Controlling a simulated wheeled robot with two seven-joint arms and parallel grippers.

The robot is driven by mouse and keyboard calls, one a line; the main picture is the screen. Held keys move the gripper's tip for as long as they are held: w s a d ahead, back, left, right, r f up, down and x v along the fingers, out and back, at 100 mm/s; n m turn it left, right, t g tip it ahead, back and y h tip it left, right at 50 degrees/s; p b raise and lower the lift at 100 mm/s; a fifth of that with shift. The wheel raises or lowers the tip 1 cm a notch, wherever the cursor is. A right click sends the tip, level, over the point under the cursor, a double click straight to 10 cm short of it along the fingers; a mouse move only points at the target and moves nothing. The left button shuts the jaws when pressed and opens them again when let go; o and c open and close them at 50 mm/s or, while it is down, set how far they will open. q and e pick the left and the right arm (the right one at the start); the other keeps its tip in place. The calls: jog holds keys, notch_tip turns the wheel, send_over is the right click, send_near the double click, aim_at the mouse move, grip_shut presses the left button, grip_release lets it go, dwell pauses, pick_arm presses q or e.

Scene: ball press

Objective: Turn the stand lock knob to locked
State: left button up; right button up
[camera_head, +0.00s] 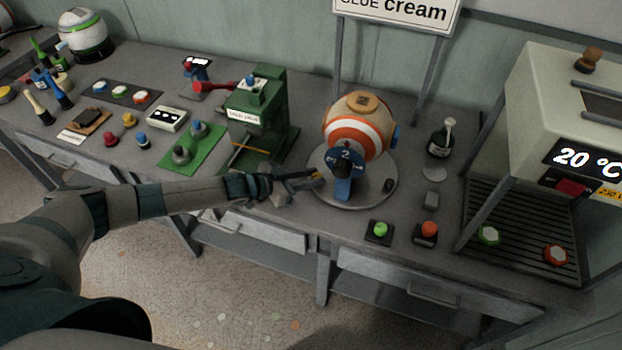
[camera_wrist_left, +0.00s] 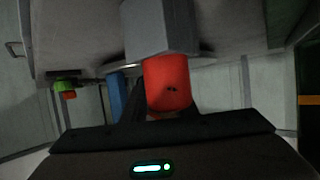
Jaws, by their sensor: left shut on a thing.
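The stand is a round grey plate (camera_head: 372,192) carrying an orange-and-white striped ball (camera_head: 358,125), with a blue clamp-like part (camera_head: 343,186) marked 2 at its front. My left gripper (camera_head: 310,177) reaches in from the left to the plate's left edge. In the left wrist view, a red cylindrical knob (camera_wrist_left: 167,82), which looks like the stand lock knob, sits between its dark fingers in front of a grey block (camera_wrist_left: 160,28). The gripper is shut on this knob. In the head view the knob is mostly hidden. I cannot tell its lock position. My right gripper is not in view.
A green press (camera_head: 258,115) with a red handle stands left of the stand. My left arm passes over the table's front edge.

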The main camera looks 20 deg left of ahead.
pick_arm(q)
jog(key=shift+r, duration=0.1)
jog(key=o, duration=1.1)
jog(key=shift+w, duration=0.1)
jog(key=shift+c, duration=0.2)
jog(key=b+v, duration=0.1)
jog(key=v, duration=0.2)
jog(key=b+v, duration=0.1)
jog(key=v, duration=0.1)
jog(key=shift+s+a, duration=0.25)
jog(key=shift+s, duration=0.1)
jog(key=shift+v, duration=0.8)
